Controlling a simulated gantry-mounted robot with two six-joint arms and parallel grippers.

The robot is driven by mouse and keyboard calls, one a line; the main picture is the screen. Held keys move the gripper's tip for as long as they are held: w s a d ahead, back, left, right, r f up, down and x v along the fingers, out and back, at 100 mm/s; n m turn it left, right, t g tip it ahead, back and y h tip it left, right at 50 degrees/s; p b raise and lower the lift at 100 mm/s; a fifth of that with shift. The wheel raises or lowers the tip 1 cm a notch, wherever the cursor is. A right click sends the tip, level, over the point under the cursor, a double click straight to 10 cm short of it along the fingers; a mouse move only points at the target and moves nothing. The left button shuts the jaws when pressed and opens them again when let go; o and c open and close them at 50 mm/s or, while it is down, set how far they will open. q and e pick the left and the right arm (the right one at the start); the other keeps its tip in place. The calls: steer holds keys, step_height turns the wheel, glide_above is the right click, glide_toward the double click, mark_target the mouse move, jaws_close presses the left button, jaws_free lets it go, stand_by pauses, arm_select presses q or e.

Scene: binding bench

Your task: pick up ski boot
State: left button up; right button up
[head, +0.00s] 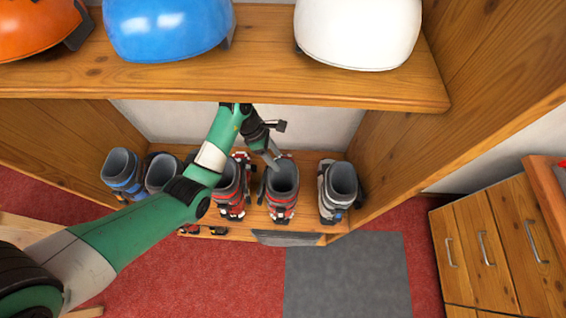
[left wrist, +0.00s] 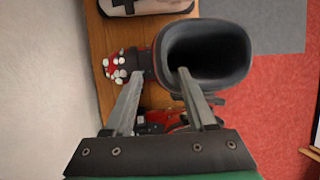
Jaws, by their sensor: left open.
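Several ski boots stand in a row on the wooden lower shelf. A red and grey boot (head: 281,205) with a dark open cuff is right of the middle. My left gripper (head: 274,162) is at the back of its cuff, reaching down from above. In the left wrist view the boot (left wrist: 212,88) is seen from above. The open left gripper (left wrist: 159,73) has one finger over the cuff opening and the other outside, with part of the cuff wall between them. I cannot tell whether the fingers touch it. My right gripper is not in view.
Another red boot (head: 230,187) stands close left, and a grey boot (head: 338,190) stands right. Blue (head: 121,175) and dark (head: 162,172) boots are farther left. An upper shelf (head: 250,85) with helmets overhangs them. Drawers (head: 495,250) stand at right.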

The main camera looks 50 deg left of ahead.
mark_target(283, 166)
arm_select(q)
steer(key=b+x, duration=0.1)
steer(key=x, duration=0.4)
steer(key=shift+w+d+b, duration=0.15)
steer(key=shift+d+b, duration=0.05)
steer(key=shift+b, duration=0.15)
jaws_close()
steer(key=shift+r, duration=0.15)
stand_by(0.9)
